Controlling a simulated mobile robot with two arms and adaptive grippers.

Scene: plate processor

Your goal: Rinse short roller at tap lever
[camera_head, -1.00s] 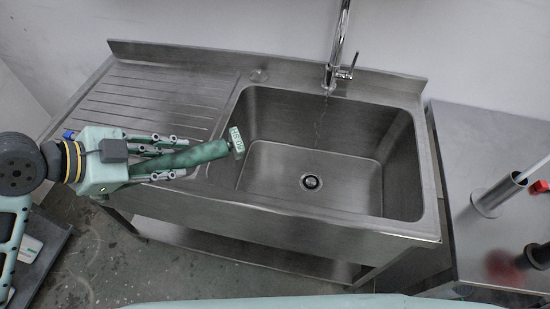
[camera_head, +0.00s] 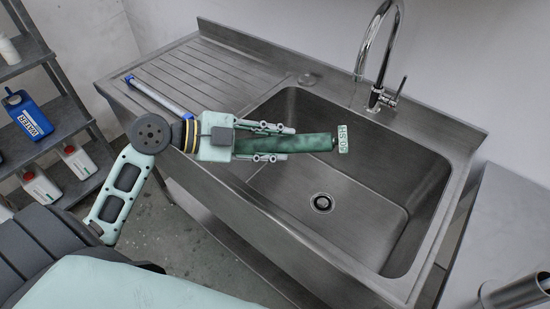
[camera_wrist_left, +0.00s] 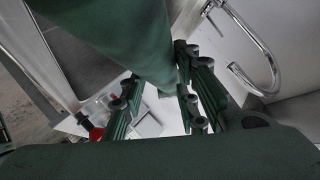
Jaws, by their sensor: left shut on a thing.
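The short roller is a dark green cylinder (camera_head: 312,143) with a pale tag at its far end marked like "50:SH". My left gripper (camera_head: 287,144) is shut on it, one finger on each side, and holds it roughly level over the left part of the sink basin (camera_head: 400,165). In the left wrist view the roller (camera_wrist_left: 125,40) fills the top middle, between the fingers (camera_wrist_left: 160,105). The curved chrome tap (camera_head: 376,50) stands behind the basin, beyond the roller's end, with its tap lever (camera_head: 400,88) at its right side. The tap also shows in the left wrist view (camera_wrist_left: 262,65).
A rod with blue ends (camera_head: 155,95) lies on the ribbed drainboard (camera_head: 200,70). A shelf with a blue bottle (camera_head: 28,115) and white bottles stands at the left. A metal table with a steel cylinder (camera_head: 515,292) stands at the right. The basin around the drain (camera_head: 322,203) is clear.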

